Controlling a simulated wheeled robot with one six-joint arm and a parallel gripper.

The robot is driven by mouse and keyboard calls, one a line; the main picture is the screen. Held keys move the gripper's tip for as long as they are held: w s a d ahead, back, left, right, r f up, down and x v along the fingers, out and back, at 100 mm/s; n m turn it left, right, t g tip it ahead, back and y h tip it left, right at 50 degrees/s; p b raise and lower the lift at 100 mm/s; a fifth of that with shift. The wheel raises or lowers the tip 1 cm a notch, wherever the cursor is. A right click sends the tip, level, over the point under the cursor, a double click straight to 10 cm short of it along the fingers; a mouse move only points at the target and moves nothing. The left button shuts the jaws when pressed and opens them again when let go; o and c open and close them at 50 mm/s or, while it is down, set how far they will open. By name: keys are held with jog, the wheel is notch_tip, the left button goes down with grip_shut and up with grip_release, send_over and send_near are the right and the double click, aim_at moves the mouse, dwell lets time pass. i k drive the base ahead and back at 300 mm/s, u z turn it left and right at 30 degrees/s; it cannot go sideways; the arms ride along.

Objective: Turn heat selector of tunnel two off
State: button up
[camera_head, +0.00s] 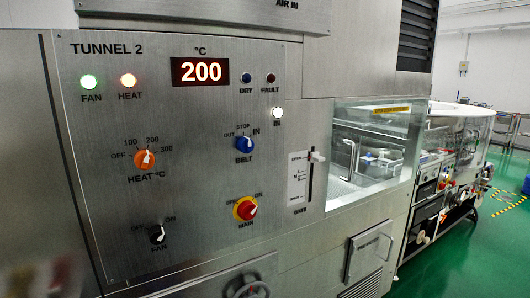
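The heat selector (145,160) is an orange round knob with a white pointer, on the grey Tunnel 2 panel (210,125). Its scale reads OFF, 100, 200, 300, and the pointer is turned up and slightly right, at about 200. The red display (201,72) above reads 200 °C. My gripper is not seen in this view, and nothing touches the heat selector.
Nearby are the blue belt knob (245,144), the black fan knob (157,234) and the red-and-yellow main switch (245,208). A slider (316,157) sits right of them, beside a glass window (370,150). A handwheel (247,286) shows low down. Green floor (455,260) is open at right.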

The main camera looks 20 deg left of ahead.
aim_at(144, 160)
jog(key=z, duration=1.2)
jog(key=k, duration=1.05)
jog(key=u, duration=1.35)
